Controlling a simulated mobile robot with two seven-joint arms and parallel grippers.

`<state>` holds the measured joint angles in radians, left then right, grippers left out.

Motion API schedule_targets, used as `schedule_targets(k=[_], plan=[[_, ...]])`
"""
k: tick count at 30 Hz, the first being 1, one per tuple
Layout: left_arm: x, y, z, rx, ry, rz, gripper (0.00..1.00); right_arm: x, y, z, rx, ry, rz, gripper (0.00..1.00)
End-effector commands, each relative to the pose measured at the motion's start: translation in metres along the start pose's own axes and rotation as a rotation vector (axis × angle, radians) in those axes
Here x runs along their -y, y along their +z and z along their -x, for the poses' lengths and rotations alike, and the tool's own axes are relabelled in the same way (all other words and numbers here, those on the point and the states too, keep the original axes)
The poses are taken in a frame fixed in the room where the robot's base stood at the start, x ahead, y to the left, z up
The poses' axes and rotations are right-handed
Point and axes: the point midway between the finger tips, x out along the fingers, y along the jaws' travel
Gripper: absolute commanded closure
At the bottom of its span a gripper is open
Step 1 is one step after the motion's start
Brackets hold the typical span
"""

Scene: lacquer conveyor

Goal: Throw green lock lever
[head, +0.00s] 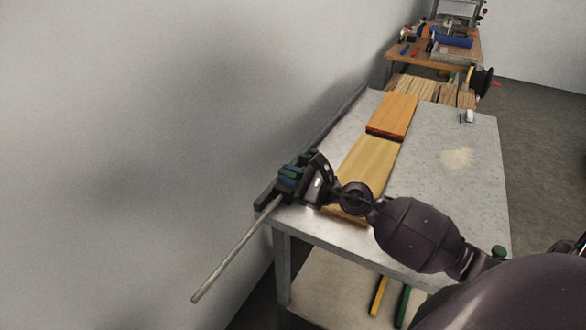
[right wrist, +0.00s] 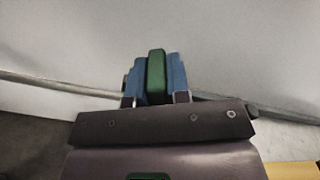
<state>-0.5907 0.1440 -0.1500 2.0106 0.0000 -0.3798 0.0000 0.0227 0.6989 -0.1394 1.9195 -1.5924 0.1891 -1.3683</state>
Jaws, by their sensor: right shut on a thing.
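The green lock lever (right wrist: 156,77) shows in the right wrist view as an upright green bar between two blue finger pads. My right gripper (right wrist: 155,88) is shut on it. In the head view my right gripper (head: 290,175) is at the front left corner of the table, and only small bits of green show among its fingers. The lever's base and pivot are hidden by the gripper. A long grey rod (head: 235,250) slants down to the left from beside the gripper, past the table edge. My left gripper is not in view.
A grey table (head: 430,190) carries a yellow board (head: 365,165) and an orange board (head: 393,115). A dark rail (head: 335,130) runs along its left edge, close to the wall. Yellow and green bars (head: 378,295) are low under the table. A cluttered bench (head: 400,65) stands behind.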

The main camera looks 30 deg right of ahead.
Motion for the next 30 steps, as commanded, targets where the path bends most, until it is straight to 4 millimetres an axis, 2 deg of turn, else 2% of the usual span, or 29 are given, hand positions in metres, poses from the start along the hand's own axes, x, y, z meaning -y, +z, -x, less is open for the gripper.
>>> schedule_targets(k=[9,24,25,29,30], plan=[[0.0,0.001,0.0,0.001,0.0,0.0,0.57,-0.011,-0.001,0.0,-0.001,0.0,0.1,1.0],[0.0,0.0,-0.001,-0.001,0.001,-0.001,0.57,-0.014,-0.001,0.0,-0.002,0.002,0.119,1.0],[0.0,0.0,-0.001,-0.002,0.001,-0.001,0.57,-0.014,-0.002,0.0,-0.002,0.002,0.118,0.78],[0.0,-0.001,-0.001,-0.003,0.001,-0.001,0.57,-0.014,-0.001,0.0,-0.001,0.002,0.116,0.59],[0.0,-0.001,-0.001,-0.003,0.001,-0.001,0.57,-0.013,-0.001,0.0,-0.001,0.001,0.116,0.57]])
